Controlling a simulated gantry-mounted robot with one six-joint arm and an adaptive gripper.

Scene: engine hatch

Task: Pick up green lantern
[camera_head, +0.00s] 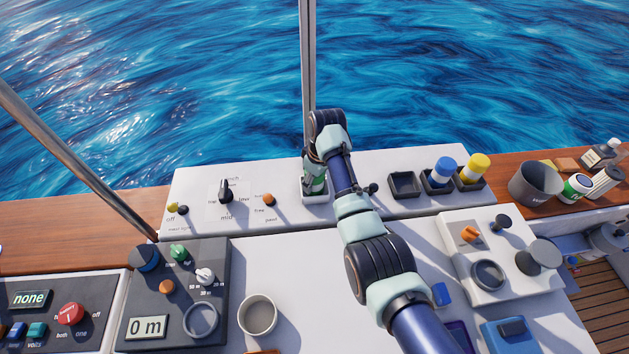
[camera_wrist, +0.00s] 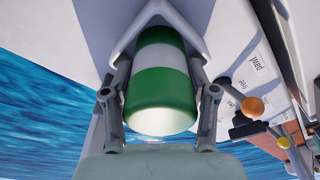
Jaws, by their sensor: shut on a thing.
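The green lantern (camera_wrist: 162,95) is a green cylinder with a white band and a pale end, seen large in the wrist view. My gripper (camera_wrist: 161,100) has a finger on each side of it and is shut on it. In the head view the lantern (camera_head: 319,186) shows partly behind my wrist, at a pale holder (camera_head: 314,198) on the white console. The holder's pale rim (camera_wrist: 121,45) also shows around the lantern's far end in the wrist view. I cannot tell whether the lantern still rests in the holder.
An empty dark holder (camera_head: 404,185), a blue lantern (camera_head: 441,171) and a yellow lantern (camera_head: 474,168) stand right of my arm. An orange knob (camera_head: 268,199) and a black switch (camera_head: 226,191) are to the left. A metal post (camera_head: 307,60) rises close behind my wrist.

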